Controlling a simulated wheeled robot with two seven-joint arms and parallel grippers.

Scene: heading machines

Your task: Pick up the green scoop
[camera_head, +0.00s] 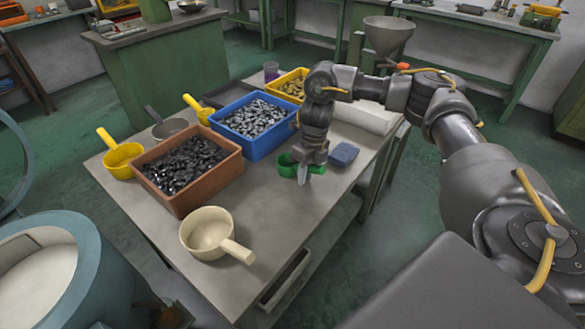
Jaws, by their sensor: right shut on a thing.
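The green scoop (286,165) is on the right part of the table, in front of the blue bin. My right gripper (304,177) points down at the scoop and is shut on it, around its right side. The fingers and wrist hide part of the scoop. I cannot tell whether the scoop touches the table. My left gripper is not in view.
A blue bin (243,147), a brown bin (187,205) and a yellow bin (276,90) hold small parts. The table's (290,222) front right is clear.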

